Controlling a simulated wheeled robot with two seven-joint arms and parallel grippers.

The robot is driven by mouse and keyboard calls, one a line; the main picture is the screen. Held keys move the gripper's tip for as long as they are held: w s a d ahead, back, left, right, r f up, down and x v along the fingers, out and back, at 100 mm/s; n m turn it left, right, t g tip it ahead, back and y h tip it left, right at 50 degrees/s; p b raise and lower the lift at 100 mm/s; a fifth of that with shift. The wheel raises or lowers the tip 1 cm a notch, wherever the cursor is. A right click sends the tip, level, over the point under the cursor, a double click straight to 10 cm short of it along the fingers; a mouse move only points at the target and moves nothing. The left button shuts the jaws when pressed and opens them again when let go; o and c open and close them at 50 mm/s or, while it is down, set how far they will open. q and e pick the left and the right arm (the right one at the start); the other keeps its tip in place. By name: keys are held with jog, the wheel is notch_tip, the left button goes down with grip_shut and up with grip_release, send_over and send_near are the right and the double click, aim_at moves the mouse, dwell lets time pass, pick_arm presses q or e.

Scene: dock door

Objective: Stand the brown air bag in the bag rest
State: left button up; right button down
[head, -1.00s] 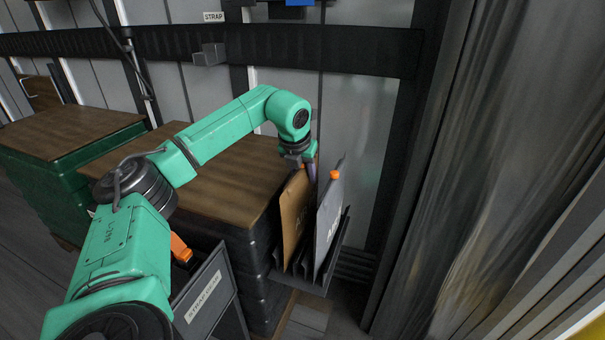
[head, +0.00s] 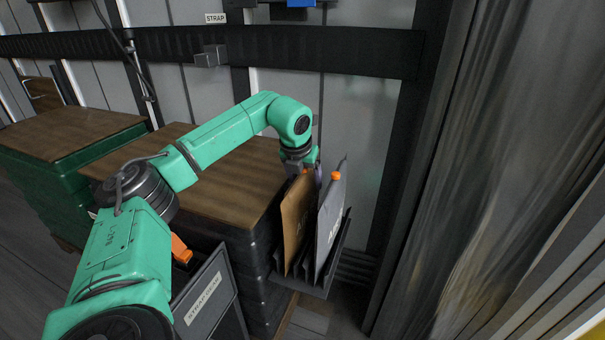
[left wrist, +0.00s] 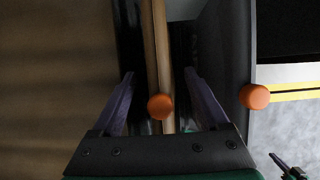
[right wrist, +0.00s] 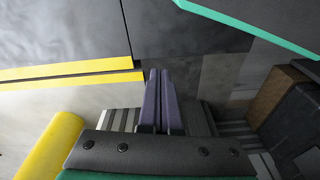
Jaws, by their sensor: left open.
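The brown air bag (head: 297,222) stands upright in the left part of the dark bag rest (head: 318,289). A grey air bag (head: 329,227) stands to its right in the same rest. My left gripper (head: 308,174) is at the top edge of the brown bag. In the left wrist view, its open fingers (left wrist: 158,88) are on either side of the brown bag's edge (left wrist: 161,45) and its orange valve (left wrist: 160,106), with gaps on both sides. The grey bag's orange valve (left wrist: 254,96) is outside the right finger. My right gripper (right wrist: 158,100) has its fingers together, nothing visible between them.
Stacked dark crates with a wooden top (head: 225,175) stand left of the rest. A dark panel labelled strap gear (head: 208,295) is in front. A grey curtain (head: 480,180) hangs at the right. Green crates (head: 60,165) stand at the far left.

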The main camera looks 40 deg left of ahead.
pick_arm(q)
jog(key=shift+v, duration=0.85)
jog(key=p+v, duration=0.3)
jog(key=v, duration=1)
pick_arm(e)
jog(key=f, duration=0.1)
jog(key=s+f, duration=0.1)
jog(key=f, duration=0.1)
jog(key=d+f, duration=0.1)
jog(key=f, duration=0.1)
jog(key=shift+s+f, duration=0.1)
jog(key=shift+s, duration=0.1)
